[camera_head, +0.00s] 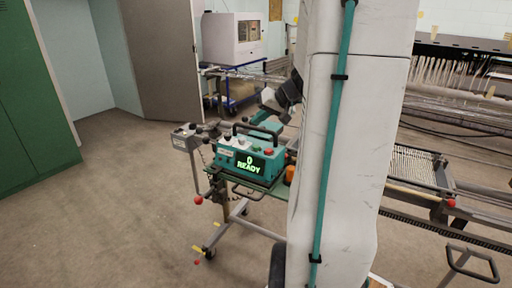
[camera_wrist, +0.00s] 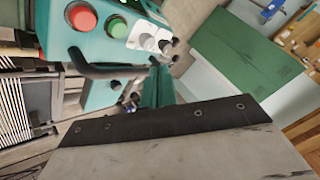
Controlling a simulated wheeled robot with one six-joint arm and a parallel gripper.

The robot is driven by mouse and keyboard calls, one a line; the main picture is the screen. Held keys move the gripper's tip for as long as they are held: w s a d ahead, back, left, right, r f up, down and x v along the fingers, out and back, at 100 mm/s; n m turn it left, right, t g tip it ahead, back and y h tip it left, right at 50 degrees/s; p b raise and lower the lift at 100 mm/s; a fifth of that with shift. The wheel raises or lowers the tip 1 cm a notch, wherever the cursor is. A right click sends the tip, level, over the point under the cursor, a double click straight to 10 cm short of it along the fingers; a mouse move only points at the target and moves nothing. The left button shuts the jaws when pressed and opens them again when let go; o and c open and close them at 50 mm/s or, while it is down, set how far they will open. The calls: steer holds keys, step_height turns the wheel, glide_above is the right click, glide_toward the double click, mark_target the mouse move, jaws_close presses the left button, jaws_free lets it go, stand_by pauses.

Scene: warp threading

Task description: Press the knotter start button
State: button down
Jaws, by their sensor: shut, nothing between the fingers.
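The teal knotter box (camera_head: 232,160) stands left of centre in the head view, its display (camera_head: 249,164) reading "0 READY" in green. A red button (camera_head: 269,152) sits on its top right. In the wrist view, a red button (camera_wrist: 82,17) and a green button (camera_wrist: 117,27) are side by side at the top, with pale knobs (camera_wrist: 150,42) to their right. My gripper (camera_head: 272,99) is above and behind the box in the head view, shut and empty, apart from the buttons as far as I can tell. Its fingertips are hard to make out.
A black handle (camera_wrist: 95,71) curves along the box's edge. My pale arm hides much of the head view's centre right. The warp frame (camera_head: 425,170) stands at right, green cabinets (camera_head: 38,90) at left. Open floor (camera_head: 110,200) lies at front left.

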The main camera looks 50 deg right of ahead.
mark_target(259, 147)
steer(key=shift+f, duration=3.3)
steer(key=shift+f, duration=0.4)
